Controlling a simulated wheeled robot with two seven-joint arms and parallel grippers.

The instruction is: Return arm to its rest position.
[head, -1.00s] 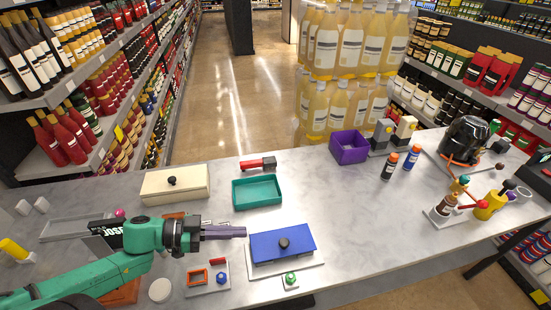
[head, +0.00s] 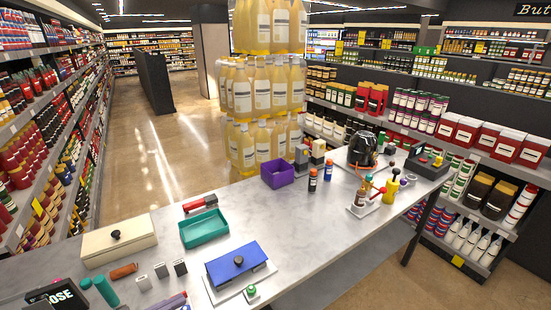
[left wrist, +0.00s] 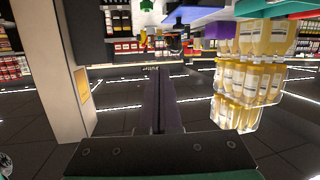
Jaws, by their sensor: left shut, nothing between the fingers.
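My left gripper (head: 178,299) shows only by its grey-purple fingers at the bottom edge of the head view, left of the blue-lidded box (head: 236,266). In the left wrist view my left gripper's fingers (left wrist: 160,76) lie together, shut, with nothing held. My right gripper is not in view.
On the grey table (head: 310,215) stand a cream box (head: 120,243), a teal tray (head: 204,230), a purple bin (head: 277,174) and a black pump (head: 362,148). Stacked yellow bottles (head: 262,95) stand behind the table. The table's middle is clear.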

